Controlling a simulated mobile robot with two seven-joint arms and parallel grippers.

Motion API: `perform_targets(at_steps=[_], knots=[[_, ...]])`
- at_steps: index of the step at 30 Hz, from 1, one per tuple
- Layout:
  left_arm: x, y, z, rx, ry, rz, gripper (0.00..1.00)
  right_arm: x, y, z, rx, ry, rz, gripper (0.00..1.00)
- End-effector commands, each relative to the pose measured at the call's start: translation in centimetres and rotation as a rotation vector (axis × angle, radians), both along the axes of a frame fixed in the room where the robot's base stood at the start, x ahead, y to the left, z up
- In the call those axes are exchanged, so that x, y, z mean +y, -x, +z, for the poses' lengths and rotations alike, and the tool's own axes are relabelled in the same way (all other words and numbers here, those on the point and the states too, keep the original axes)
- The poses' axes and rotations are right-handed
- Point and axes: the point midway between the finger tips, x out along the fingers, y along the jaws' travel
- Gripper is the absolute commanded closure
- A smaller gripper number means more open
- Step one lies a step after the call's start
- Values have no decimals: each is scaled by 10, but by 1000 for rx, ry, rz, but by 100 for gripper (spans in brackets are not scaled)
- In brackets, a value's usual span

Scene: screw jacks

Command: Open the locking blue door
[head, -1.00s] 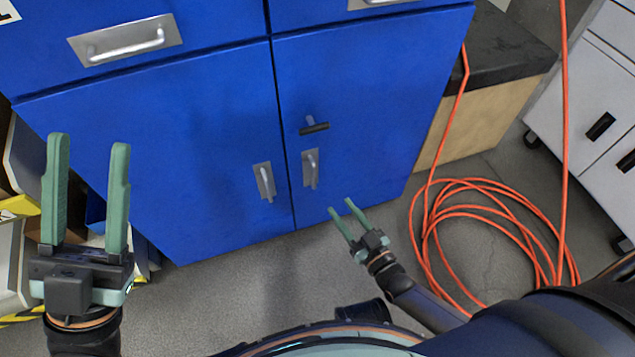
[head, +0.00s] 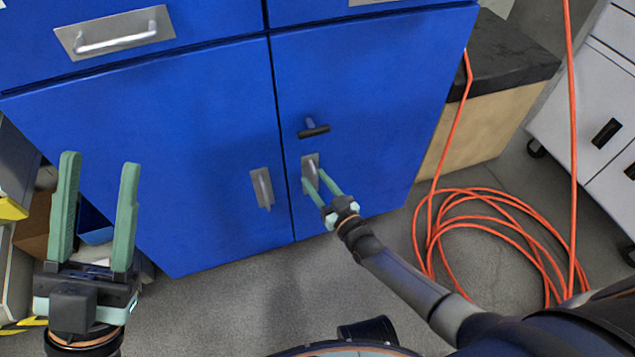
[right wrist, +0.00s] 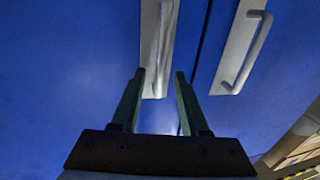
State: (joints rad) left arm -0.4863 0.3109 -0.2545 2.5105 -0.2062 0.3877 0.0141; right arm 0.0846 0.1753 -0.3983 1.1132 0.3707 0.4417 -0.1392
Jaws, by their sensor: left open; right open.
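The blue cabinet has two lower doors. The right blue door (head: 370,110) is shut and carries a black T-shaped lock handle (head: 313,131), turned roughly level, with a silver pull handle (head: 309,161) below it. My right gripper (head: 313,177) is open, its fingertips at the lower part of that pull handle and partly covering it. In the right wrist view the pull handle (right wrist: 157,45) lies just beyond and between the open fingers (right wrist: 159,74); contact cannot be told. The left blue door (head: 170,165) is shut, with its own pull handle (head: 262,188). My left gripper (head: 100,162) is open and empty at the left.
An orange hose (head: 480,215) lies coiled on the floor at the right, beside a black-topped wooden block (head: 490,100). A grey drawer cabinet (head: 595,110) stands at far right. Shelving with boxes is at the left. The floor before the doors is clear.

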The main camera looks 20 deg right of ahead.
Motion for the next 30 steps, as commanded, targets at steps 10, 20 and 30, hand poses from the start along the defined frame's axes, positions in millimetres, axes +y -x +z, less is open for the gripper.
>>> perform_targets(at_steps=[10,20,30], knots=[[0,0,0,3,1,-1,50,0,0,0,-1,0,0,80],[0,0,0,4,4,0,50,0,0,0,-1,0,0,100],[0,0,0,4,5,1,50,0,0,0,-1,0,0,100]])
